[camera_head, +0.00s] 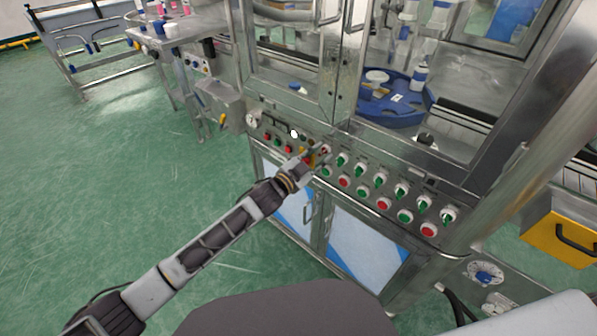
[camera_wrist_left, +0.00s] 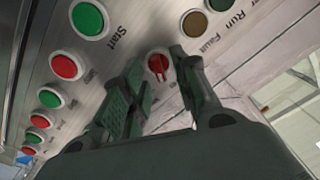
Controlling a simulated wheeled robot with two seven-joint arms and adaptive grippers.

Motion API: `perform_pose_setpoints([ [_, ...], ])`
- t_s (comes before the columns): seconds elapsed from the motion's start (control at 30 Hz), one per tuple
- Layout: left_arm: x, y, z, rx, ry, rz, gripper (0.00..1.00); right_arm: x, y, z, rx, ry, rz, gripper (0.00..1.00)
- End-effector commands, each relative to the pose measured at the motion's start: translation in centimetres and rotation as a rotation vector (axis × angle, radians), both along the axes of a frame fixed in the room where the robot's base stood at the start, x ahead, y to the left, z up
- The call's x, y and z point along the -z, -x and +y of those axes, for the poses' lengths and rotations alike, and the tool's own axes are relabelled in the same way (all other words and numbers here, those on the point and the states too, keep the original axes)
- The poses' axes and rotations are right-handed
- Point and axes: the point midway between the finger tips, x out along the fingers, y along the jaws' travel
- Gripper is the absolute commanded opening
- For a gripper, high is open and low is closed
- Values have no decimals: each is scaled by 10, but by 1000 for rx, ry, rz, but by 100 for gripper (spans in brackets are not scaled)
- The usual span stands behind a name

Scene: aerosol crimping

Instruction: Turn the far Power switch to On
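A red rotary switch (camera_head: 325,149) sits on the steel control panel (camera_head: 376,163). In the left wrist view the red switch (camera_wrist_left: 158,68) shows a raised ridge, and its label is too small to read. My left gripper (camera_head: 315,153) is at the panel, close to this switch. Its two fingers (camera_wrist_left: 158,60) are apart, one on each side of the red knob in the left wrist view. I cannot tell whether they touch it. My right gripper is not in view.
Several green switches (camera_head: 400,190) and red buttons (camera_head: 383,203) line the panel to the right. In the left wrist view a green Start button (camera_wrist_left: 89,18) and a brown Fault lamp (camera_wrist_left: 195,24) are near the fingers. Glass doors (camera_head: 290,75) rise above the panel.

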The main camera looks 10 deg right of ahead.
Motion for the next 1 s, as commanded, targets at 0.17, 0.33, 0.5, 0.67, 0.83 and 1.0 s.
perform_pose_setpoints([
  [0.17,1,10,12,0,-1,1,29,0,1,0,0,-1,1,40],
  [0.33,1,21,27,-1,-1,1,29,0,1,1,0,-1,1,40],
  [0.5,1,32,41,0,-2,1,29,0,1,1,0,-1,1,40],
  [0.67,1,42,54,0,-1,1,29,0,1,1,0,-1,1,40],
  [0.83,1,53,68,0,-2,1,29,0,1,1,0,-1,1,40],
  [1.0,1,62,79,0,-1,1,29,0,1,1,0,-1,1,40],
])
